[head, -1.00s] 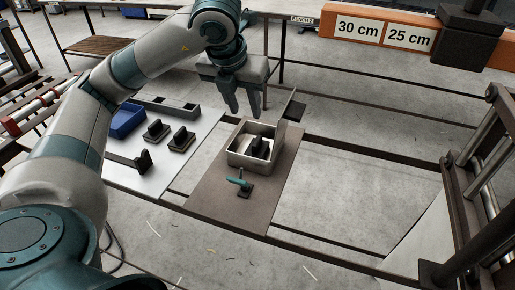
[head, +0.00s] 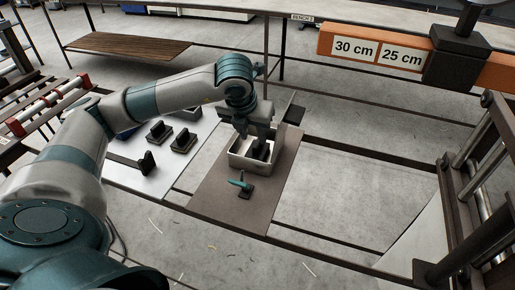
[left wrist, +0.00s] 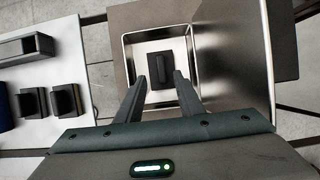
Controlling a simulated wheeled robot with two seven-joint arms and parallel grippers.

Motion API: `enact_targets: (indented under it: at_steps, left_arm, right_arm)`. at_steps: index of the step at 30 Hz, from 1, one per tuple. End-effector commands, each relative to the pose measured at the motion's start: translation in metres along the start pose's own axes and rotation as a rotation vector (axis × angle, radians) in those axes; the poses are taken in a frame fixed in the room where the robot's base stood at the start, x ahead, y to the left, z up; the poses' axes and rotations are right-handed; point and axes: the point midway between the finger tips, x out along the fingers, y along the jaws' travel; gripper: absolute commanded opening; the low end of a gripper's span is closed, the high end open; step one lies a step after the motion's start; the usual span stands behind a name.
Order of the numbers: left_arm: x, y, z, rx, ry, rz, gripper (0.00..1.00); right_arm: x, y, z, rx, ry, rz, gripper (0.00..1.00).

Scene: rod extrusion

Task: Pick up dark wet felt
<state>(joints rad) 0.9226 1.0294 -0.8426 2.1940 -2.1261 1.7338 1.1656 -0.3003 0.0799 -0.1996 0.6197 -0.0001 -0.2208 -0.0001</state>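A dark felt block with an upright black grip (head: 261,149) sits inside a shallow metal tray (head: 240,163). The block shows in the left wrist view (left wrist: 160,68) near the middle of the shiny tray (left wrist: 195,60). My left gripper (head: 251,131) is over the tray, pointing down, with its fingers close to the block. In the left wrist view the gripper (left wrist: 160,84) has its fingers apart and nothing between them, with the block just beyond the tips. Whether the fingers touch the tray or block cannot be told. My right gripper is not in view.
The tray stands on a brown board (head: 213,190) with a teal-handled clamp (head: 240,182) in front. A raised panel (head: 293,110) stands behind it. Similar dark blocks (head: 183,142) rest on a white board (head: 125,175) at left. An orange labelled beam (head: 330,42) crosses the upper right.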

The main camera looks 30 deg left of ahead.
Motion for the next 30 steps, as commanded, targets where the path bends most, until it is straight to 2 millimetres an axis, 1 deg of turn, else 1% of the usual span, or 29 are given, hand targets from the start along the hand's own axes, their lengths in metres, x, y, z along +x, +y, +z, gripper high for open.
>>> enact_targets:
  at_steps: [9,13,20,24,27,30]
  left_arm:
    - [0.001,0.0,0.0,0.0,0.0,0.0,0.34]
    - [0.005,-0.001,0.001,-0.001,0.003,0.0,0.34]
    - [0.028,-0.003,0.002,0.0,0.005,0.002,0.34]
    - [0.045,-0.002,0.002,-0.002,0.004,0.001,0.34]
    - [0.051,-0.002,0.002,-0.002,0.002,0.001,0.34]
    - [0.053,-0.002,0.002,-0.001,0.001,0.0,0.34]
  right_arm:
    - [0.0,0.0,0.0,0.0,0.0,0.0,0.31]
    - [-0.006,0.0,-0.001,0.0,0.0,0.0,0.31]
    - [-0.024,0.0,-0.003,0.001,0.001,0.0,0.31]
    - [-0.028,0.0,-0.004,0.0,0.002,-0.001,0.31]
    - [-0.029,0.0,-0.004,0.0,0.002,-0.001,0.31]
    - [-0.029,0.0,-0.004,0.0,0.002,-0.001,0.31]
